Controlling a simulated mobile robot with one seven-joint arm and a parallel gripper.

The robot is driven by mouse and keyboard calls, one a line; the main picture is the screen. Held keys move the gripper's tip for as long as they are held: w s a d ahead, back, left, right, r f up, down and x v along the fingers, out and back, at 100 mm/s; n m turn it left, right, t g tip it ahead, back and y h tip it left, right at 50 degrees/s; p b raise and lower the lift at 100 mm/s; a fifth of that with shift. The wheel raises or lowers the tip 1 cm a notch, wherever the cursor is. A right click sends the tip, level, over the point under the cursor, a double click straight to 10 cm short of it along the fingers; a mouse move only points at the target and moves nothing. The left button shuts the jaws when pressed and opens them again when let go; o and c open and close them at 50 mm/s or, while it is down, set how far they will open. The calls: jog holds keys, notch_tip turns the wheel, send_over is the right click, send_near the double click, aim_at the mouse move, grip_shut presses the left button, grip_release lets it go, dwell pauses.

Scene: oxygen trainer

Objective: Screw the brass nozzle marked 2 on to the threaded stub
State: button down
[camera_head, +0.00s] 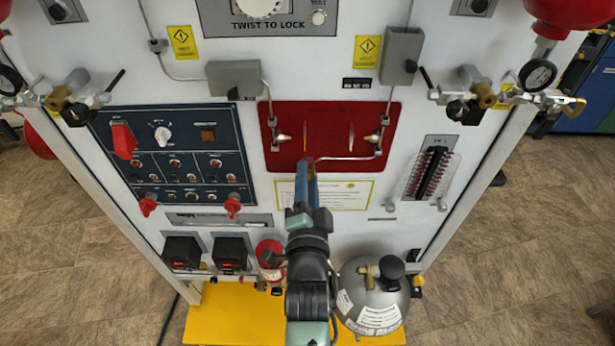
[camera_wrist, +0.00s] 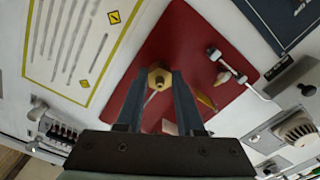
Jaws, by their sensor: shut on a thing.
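My gripper (camera_wrist: 160,82) has its two blue-grey fingers closed on a brass, hex-shaped nozzle (camera_wrist: 160,77) in the wrist view. The nozzle's hole faces the camera, and I cannot read a number on it. In the head view my gripper (camera_head: 306,166) reaches up to the lower edge of the red panel (camera_head: 335,112), and the nozzle is too small to make out there. The threaded stub is not clearly seen in either view. I cannot tell whether the nozzle touches it.
Thin metal pipes with brass-tipped fittings (camera_head: 371,138) run along the red panel's sides. A yellow-edged notice (camera_head: 345,195) lies just below it. A dark blue switch panel (camera_head: 180,165) is at left, a terminal strip (camera_head: 433,172) at right. A grey tank (camera_head: 365,310) stands below.

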jog(key=shift+r+m+p, duration=0.1)
jog(key=shift+m+p, duration=0.3)
jog(key=shift+m, duration=0.9)
jog(key=shift+m+p, duration=0.45)
jog(key=shift+m, duration=0.05)
jog(key=c, duration=0.5)
grip_release()
jog(key=shift+c, duration=0.2)
jog(key=shift+s, duration=0.1)
